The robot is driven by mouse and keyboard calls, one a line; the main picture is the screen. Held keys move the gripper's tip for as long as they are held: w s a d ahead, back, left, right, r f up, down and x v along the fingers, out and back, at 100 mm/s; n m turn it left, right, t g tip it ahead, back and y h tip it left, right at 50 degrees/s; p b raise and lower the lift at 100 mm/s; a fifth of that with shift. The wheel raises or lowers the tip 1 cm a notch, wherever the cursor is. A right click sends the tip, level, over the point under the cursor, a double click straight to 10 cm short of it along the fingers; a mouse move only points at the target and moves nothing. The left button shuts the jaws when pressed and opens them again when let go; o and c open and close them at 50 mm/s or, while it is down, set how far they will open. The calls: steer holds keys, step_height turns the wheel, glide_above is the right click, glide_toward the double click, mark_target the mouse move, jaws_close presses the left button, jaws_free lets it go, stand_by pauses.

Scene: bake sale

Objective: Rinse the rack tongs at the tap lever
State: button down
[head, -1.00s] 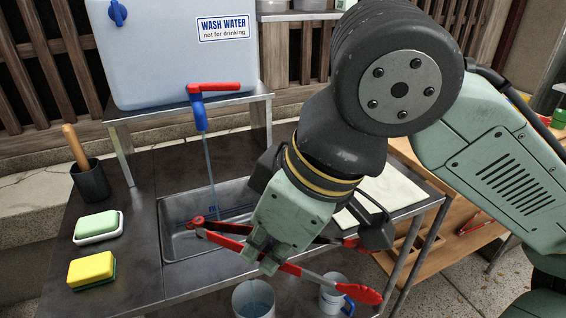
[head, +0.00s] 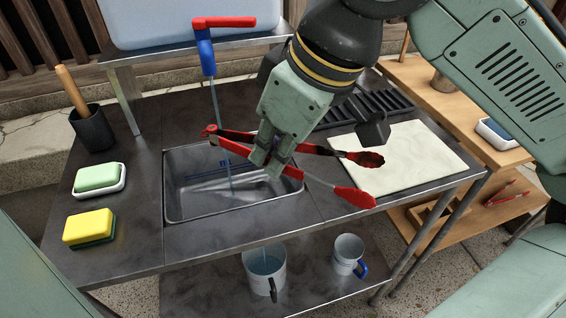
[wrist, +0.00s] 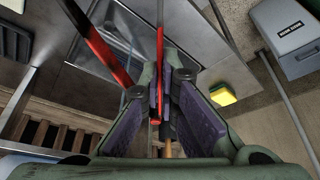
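The rack tongs (head: 312,180) are red and metal, spread in a V, with the hinge end at left over the sink (head: 168,200). One arm looks darkly stained toward its tip; the other has a bright red tip. My gripper (head: 268,160) is shut on one arm of the tongs, above the sink's right part. The wrist view shows a red arm (wrist: 159,45) between the pads and the other arm (wrist: 100,45) outside them. The tap has a blue body and a red lever (head: 225,22) pointing right. A thin stream (head: 215,100) falls from it, near the hinge end.
A yellow sponge (head: 90,228), green soap (head: 97,177) and a dark brush cup (head: 93,130) stand left of the sink. A pale board (head: 425,160) and a black rack (head: 370,104) lie right. A bucket (head: 265,268) and mug (head: 347,252) stand on the lower shelf.

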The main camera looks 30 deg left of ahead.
mark_target(255, 138)
steer(key=w+a, duration=0.1)
steer(key=a+b, duration=0.1)
steer(key=a, duration=0.1)
steer(key=w+a+f, duration=0.1)
steer(key=shift+w+a+f+b, duration=0.1)
steer(key=shift+w+a+b, duration=0.15)
steer(key=shift+w+b, duration=0.05)
steer(key=a, duration=0.1)
steer(key=w+a, duration=0.1)
steer(key=w+a+p, duration=0.1)
steer(key=shift+w+a+f, duration=0.15)
steer(key=shift+a+f, duration=0.2)
steer(key=shift+a, duration=0.05)
steer(key=shift+w+d, duration=0.1)
stand_by(0.3)
steer(key=shift+w+d+p, duration=0.2)
steer(key=shift+w+p, duration=0.2)
steer(key=shift+p, duration=0.05)
steer(key=shift+s, duration=0.1)
steer(key=shift+s+a, duration=0.3)
steer(key=shift+s, duration=0.15)
